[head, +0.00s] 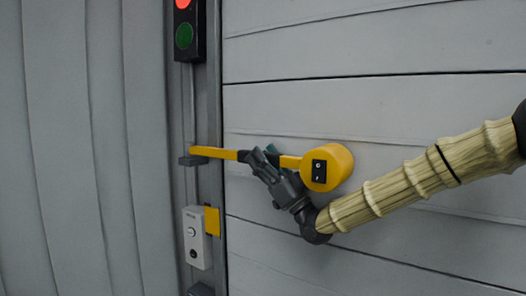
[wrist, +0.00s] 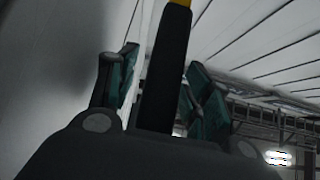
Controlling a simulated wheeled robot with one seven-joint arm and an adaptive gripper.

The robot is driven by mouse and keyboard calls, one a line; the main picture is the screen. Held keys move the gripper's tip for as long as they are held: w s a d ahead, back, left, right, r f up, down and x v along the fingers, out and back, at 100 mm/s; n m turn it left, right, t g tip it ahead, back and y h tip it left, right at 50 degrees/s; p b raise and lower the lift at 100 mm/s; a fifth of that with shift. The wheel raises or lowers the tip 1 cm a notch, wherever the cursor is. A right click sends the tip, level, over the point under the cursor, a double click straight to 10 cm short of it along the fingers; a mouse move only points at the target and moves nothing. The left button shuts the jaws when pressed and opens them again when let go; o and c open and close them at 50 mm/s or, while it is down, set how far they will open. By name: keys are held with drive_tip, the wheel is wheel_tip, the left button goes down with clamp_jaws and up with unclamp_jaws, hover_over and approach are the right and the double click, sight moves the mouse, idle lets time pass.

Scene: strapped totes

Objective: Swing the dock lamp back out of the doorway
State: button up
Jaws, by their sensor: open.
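The dock lamp has a yellow arm (head: 220,153) that runs level from a grey bracket (head: 193,160) on the door frame. Its round yellow head (head: 341,165) with a small black panel stands in front of the pale door panels. My gripper (head: 264,156) is at the middle of the lamp's arm. In the wrist view, a dark bar (wrist: 168,65) with a yellow end (wrist: 181,3) runs between the two teal-padded fingers, with gaps on both sides. The gripper is open around it. My gripper hides part of the lamp's arm in the head view.
A traffic light (head: 186,30) with red lit is on the frame above. A grey control box (head: 197,238) and a yellow plate (head: 212,221) are below the bracket. The ribbed door (head: 370,110) lies close behind the lamp. A grey curtain-like wall (head: 80,150) fills the left.

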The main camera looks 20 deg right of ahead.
drive_tip(key=shift+w+a+r, duration=0.1)
drive_tip(key=shift+a+r, duration=0.05)
drive_tip(key=shift+r, duration=0.05)
clamp_jaws()
drive_tip(key=shift+f, duration=0.1)
